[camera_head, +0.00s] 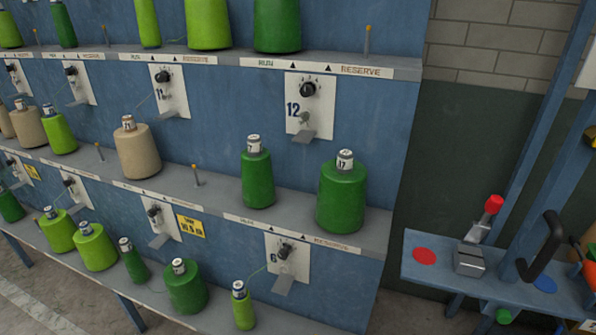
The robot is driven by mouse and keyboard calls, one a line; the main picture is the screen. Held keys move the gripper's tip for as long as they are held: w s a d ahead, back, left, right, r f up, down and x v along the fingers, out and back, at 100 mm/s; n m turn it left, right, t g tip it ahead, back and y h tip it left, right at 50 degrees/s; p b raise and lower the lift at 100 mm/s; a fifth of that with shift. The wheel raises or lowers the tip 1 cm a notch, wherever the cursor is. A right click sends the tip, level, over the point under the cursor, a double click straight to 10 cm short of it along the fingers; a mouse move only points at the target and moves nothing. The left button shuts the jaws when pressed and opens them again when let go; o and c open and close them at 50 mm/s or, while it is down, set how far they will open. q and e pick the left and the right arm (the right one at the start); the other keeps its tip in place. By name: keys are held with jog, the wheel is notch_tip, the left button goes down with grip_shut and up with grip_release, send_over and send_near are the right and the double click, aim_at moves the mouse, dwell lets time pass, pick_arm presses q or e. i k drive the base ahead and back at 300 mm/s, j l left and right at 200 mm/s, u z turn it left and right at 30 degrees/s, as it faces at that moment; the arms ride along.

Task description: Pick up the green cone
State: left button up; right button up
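Several green yarn cones stand upright on a blue rack. On the middle shelf (300,232), a slim dark green cone (258,182) stands left of a wider dark green cone (341,198), below panel 12. A light green cone (59,134) stands further left. The lower shelf holds light green cones (95,248), a slim dark green cone (131,263), a wide dark green cone (186,290) and a small light green cone (243,309). Top-shelf green cones (277,24) are cut off by the picture's upper edge. Neither of my grippers is in view.
A beige cone (138,152) stands on the middle shelf. Thin pegs (196,176) rise from the shelves. At right, a blue cart (430,265) carries a red-knobbed lever device (470,258) and a black handle (542,245). Concrete floor (35,295) shows lower left.

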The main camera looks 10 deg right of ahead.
aim_at(258, 184)
jog(key=i+j+z, duration=0.15)
jog(key=z, duration=0.2)
jog(key=i+j+z, duration=0.1)
jog(key=z, duration=0.3)
jog(key=j+z, duration=0.35)
jog(key=i+j+z, duration=0.15)
jog(key=j+z, duration=0.15)
jog(key=i+j+z, duration=0.1)
jog(key=j+z, duration=0.25)
